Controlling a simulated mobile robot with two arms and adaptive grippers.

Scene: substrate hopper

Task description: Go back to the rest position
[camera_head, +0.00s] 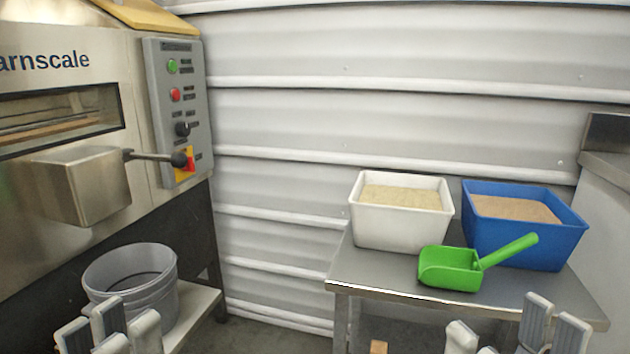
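My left gripper (109,331) is at the bottom left edge of the head view, in front of the grey bucket (150,299). Its grey fingers stand apart with nothing seen between them, so it looks open. My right gripper (514,338) is at the bottom right edge, in front of the metal table (385,277). Its fingers are spread and empty. Both gripper bodies are cut off by the lower picture edge. Neither gripper appears to touch anything.
On the table stand a white bin (397,232) and a blue bin (530,245), both holding grainy material. A green scoop (449,270) lies in front of them. A machine (60,215) with a control panel (166,125) and lever stands at left. Open floor lies between machine and table.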

